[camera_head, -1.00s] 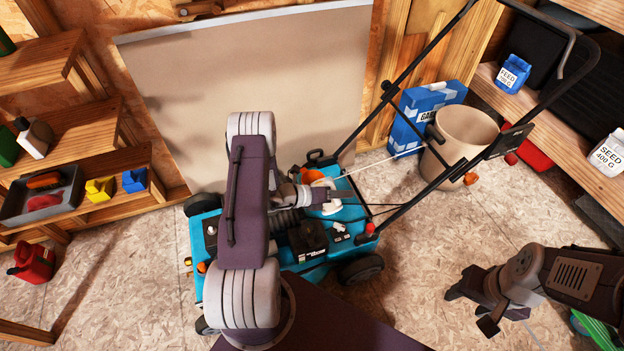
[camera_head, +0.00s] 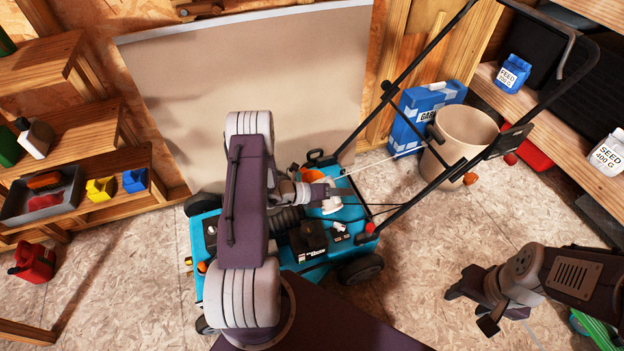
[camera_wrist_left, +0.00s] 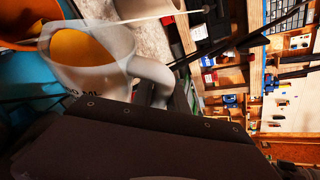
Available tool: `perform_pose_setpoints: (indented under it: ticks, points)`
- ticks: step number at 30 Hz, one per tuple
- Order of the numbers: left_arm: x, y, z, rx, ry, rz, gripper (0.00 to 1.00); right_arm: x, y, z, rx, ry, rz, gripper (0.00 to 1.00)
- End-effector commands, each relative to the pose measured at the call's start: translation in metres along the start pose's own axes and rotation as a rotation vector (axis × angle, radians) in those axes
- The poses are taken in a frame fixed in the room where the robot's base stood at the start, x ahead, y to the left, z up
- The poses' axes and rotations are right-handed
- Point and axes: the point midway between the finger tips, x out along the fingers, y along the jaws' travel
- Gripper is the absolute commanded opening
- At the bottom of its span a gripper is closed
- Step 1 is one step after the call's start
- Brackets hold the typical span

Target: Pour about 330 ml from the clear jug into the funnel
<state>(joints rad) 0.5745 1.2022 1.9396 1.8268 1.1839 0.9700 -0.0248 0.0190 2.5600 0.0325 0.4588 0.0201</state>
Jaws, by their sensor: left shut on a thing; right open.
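The clear jug (camera_head: 332,204) is small and partly hidden by my arm in the head view, above the mower. In the left wrist view the jug (camera_wrist_left: 122,42) is large and looks tilted, with amber liquid (camera_wrist_left: 82,52) inside and part of an "ML" label on its wall. My left gripper (camera_head: 318,194) is shut on the jug; its fingertips are hard to make out. The orange funnel (camera_head: 312,176) is just beyond the jug on the mower, and an orange part of it (camera_wrist_left: 28,14) shows beside the jug's mouth. I cannot tell if liquid is flowing. My right gripper (camera_head: 472,309) is open and empty.
The teal mower (camera_head: 350,190) stands on the floor, its black handle (camera_head: 430,165) rising to the right. A beige bucket (camera_head: 462,140) and blue box (camera_head: 415,115) stand behind it. Shelves line both sides. A red can (camera_head: 33,262) is on the left floor.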

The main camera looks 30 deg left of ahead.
Motion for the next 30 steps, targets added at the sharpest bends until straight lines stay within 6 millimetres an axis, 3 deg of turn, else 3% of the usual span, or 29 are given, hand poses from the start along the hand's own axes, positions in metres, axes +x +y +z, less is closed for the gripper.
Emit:
perform_pose_setpoints:
  ticks: [30]
  points:
    - [-0.0033,-0.0036,0.0067,-0.051,0.010,-0.021,0.00,-0.0026,-0.0001,-0.0003,0.000,0.000,0.000,0.53]
